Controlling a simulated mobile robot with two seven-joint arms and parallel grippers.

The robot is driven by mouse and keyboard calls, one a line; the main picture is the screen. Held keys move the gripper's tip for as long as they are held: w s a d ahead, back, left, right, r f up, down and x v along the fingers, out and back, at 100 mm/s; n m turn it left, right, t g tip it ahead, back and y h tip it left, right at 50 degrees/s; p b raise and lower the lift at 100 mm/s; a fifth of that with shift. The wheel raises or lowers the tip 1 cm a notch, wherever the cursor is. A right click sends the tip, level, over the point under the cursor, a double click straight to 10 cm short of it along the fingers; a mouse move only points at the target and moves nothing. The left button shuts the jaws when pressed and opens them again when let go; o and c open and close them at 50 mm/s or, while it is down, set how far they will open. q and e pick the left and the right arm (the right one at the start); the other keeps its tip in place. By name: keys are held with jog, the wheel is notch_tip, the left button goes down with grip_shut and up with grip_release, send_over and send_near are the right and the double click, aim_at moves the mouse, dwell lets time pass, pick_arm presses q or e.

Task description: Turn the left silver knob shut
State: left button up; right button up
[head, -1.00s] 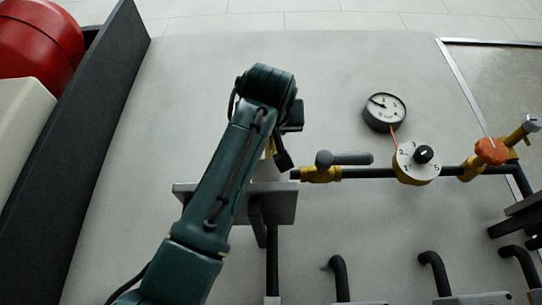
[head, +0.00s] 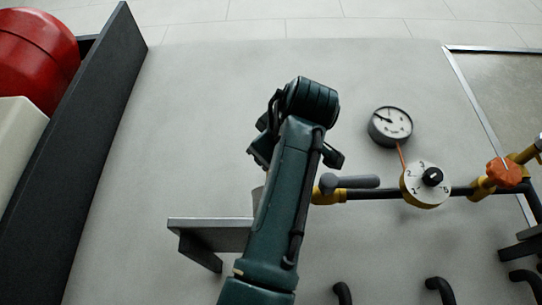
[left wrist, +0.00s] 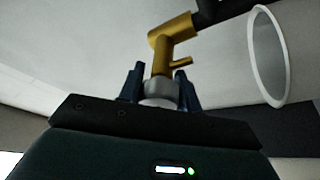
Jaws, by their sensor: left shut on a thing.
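The silver knob (left wrist: 160,92) shows in the left wrist view as a pale grey cylinder on the end of a brass valve (left wrist: 172,45). My left gripper (left wrist: 159,73) has one blue finger on each side of the knob and is shut on it. In the head view, my left arm covers the knob, and the fingertips cannot be made out there. My right gripper is not in view.
Right of my arm are a grey lever (head: 352,182), a numbered white dial (head: 414,188), a round gauge (head: 390,126) and an orange knob (head: 503,172). A grey shelf (head: 208,238) is left of the arm. A white-rimmed round opening (left wrist: 268,55) is close beside the valve.

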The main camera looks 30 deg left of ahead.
pick_arm(q)
jog(key=shift+n+g+p, duration=0.55)
jog(key=shift+n+g, duration=0.05)
jog(key=shift+n, duration=0.9)
jog(key=o, duration=0.9)
jog(key=shift+o, duration=0.2)
jog(key=b+v, duration=0.3)
jog(key=v, duration=1)
